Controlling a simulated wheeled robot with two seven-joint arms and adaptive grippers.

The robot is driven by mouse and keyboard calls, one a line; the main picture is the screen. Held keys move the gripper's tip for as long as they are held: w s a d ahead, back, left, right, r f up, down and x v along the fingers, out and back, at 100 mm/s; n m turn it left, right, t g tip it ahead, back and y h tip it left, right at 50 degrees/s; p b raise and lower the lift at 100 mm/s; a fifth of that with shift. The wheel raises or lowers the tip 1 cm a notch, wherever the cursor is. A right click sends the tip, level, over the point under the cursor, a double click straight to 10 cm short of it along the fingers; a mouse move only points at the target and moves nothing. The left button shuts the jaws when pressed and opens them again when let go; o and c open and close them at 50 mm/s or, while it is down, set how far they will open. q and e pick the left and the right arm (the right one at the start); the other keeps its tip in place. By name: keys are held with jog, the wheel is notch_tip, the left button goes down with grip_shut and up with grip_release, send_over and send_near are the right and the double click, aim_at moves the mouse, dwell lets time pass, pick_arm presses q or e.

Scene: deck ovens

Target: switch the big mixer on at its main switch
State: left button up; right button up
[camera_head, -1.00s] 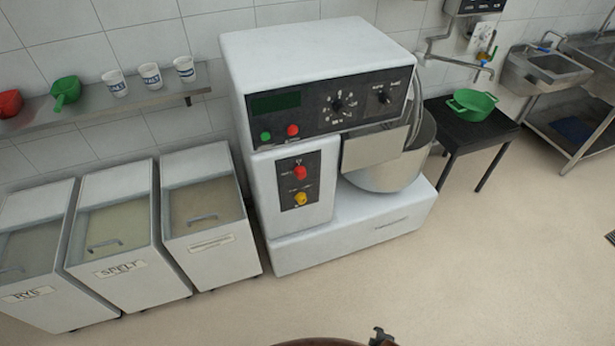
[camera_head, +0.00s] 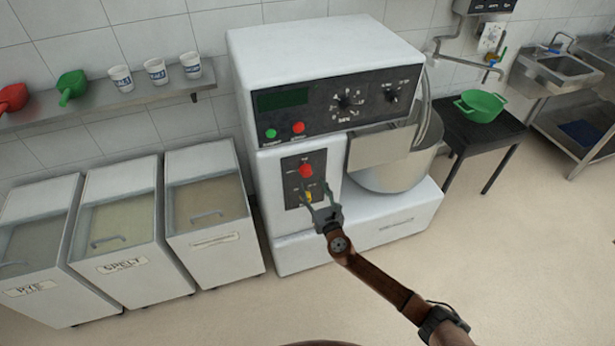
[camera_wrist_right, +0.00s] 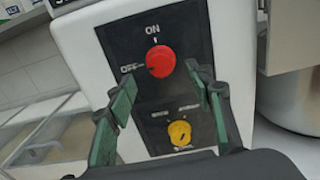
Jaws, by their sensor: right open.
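The big mixer (camera_head: 310,70) is a white machine with a steel bowl (camera_head: 395,170). Its main switch is a red knob (camera_head: 306,170) on a black plate on the front. In the right wrist view the red knob (camera_wrist_right: 160,61) has ON above it and OFF to its left. A small dark mark on the knob's left side seems to point toward OFF. My right gripper (camera_head: 317,190) is open in front of the plate, just below the red knob. In the wrist view its green-padded fingers (camera_wrist_right: 162,88) stand either side, apart from the knob. My left gripper is not in view.
A yellow knob (camera_wrist_right: 179,132) sits below the red one, between the fingers in the wrist view. Green (camera_head: 271,133) and red (camera_head: 298,128) buttons are higher on the mixer. Flour bins (camera_head: 120,265) stand left; a black table (camera_head: 480,130) stands right. Floor in front is clear.

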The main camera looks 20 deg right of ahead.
aim_at(307, 175)
jog(key=w, duration=0.2)
jog(key=w+b, duration=0.1)
jog(key=w, duration=0.2)
jog(key=shift+w+a+f, duration=0.1)
jog(key=shift+w+f, duration=0.05)
jog(key=shift+f, duration=0.05)
jog(key=shift+w, duration=0.45)
jog(key=shift+r, duration=0.1)
jog(key=c, duration=1.2)
jog(key=shift+o, duration=0.2)
